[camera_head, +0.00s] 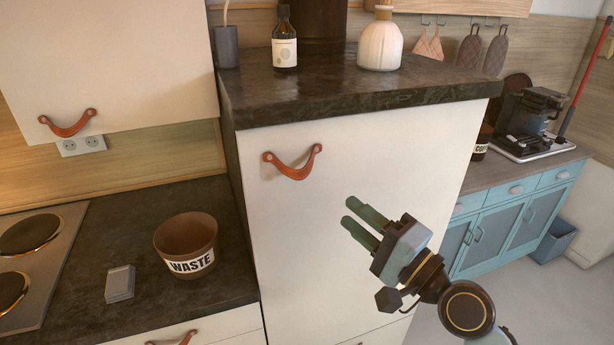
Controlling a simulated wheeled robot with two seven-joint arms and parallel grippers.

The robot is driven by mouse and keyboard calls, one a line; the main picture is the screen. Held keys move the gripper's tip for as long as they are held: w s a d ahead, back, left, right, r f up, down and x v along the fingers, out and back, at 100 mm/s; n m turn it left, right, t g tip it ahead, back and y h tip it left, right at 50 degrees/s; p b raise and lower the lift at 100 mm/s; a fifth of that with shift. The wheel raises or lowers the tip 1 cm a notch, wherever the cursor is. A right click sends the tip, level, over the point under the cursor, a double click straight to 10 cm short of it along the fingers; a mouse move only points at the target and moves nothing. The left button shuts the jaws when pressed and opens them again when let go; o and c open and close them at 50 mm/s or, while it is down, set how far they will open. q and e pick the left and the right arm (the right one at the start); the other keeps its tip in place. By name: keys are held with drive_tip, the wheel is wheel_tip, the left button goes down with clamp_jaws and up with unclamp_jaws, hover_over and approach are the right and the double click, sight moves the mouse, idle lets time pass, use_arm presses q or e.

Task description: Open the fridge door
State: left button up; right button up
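The fridge door (330,240) is a cream panel below a dark stone top, and it appears shut. A brown leather pull (292,169) hangs as a loop near its upper left corner. My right gripper (350,212) is in front of the door, lower and to the right of the pull, apart from it. Its two green fingers point up and left, with a gap between them and nothing in it. My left gripper is not in the view.
A waste bin (186,240) and grey cards (120,284) stand on the left counter beside the stove (35,250). A bottle (285,45) and white vase (381,42) stand on the stone top. An upper cabinet (150,60) overhangs at left. Blue cabinets (510,225) stand at right.

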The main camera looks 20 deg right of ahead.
sight(307, 178)
drive_tip(key=p+x, duration=0.2)
drive_tip(key=x, duration=1)
drive_tip(key=shift+w+a+f+p, duration=0.1)
drive_tip(key=shift+w+f+p, duration=0.1)
drive_tip(key=shift+p, duration=0.15)
clamp_jaws()
